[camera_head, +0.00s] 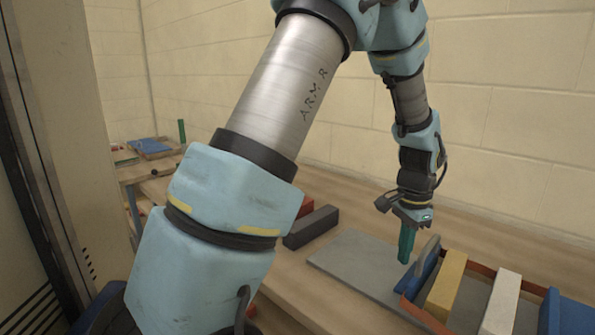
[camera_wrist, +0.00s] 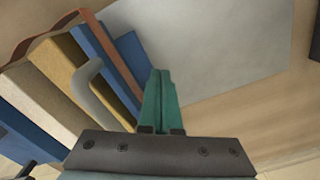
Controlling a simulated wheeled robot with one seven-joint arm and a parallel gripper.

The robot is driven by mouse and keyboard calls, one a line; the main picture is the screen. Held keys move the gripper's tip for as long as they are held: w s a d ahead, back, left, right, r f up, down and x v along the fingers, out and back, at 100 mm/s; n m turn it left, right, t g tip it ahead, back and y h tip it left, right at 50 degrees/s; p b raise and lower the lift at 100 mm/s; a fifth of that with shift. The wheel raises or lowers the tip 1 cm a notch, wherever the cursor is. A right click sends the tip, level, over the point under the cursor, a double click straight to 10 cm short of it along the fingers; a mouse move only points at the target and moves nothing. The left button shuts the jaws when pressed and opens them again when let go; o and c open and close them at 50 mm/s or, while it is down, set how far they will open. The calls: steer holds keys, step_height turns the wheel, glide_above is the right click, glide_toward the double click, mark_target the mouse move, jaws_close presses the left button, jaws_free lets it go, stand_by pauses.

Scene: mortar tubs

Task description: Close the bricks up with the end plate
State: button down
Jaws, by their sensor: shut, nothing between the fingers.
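An end plate, blue with a grey handle (camera_head: 425,262), stands at the left end of a rust-coloured open tub (camera_head: 408,303). In the wrist view its grey loop handle (camera_wrist: 92,88) shows left of my fingers. Inside the tub stand a yellow brick (camera_head: 446,286), a white brick (camera_head: 501,303) and a blue brick (camera_head: 568,312), with a gap between yellow and white. My gripper (camera_head: 405,258) has teal fingers, shut and empty, pointing down just left of the plate. The fingers also show in the wrist view (camera_wrist: 159,92). Whether they touch the plate I cannot tell.
A grey mat (camera_head: 350,262) lies on the wooden bench left of the tub. A dark grey block (camera_head: 311,228) lies beyond it, near a red object (camera_head: 305,206). A farther bench holds a tray with a blue item (camera_head: 150,145). A block wall stands behind.

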steer(key=shift+f+b, duration=0.7)
steer(key=shift+f, duration=0.6)
steer(key=shift+r, duration=0.2)
steer(key=shift+r+p, duration=0.8)
steer(key=shift+p, duration=0.05)
steer(key=shift+s+d+p, duration=0.35)
steer(key=shift+s+d, duration=2.05)
steer(key=shift+d, duration=0.2)
steer(key=shift+s+d+p, duration=0.35)
steer(key=shift+s+d, duration=2.05)
steer(key=shift+d, duration=0.2)
steer(key=shift+s+d, duration=0.1)
steer(key=shift+s, duration=0.05)
steer(key=shift+s+d, duration=0.2)
steer(key=shift+d, duration=0.05)
step_height(320, 180, up, 10)
steer(key=w+a+p, duration=0.2)
steer(key=p, duration=0.6)
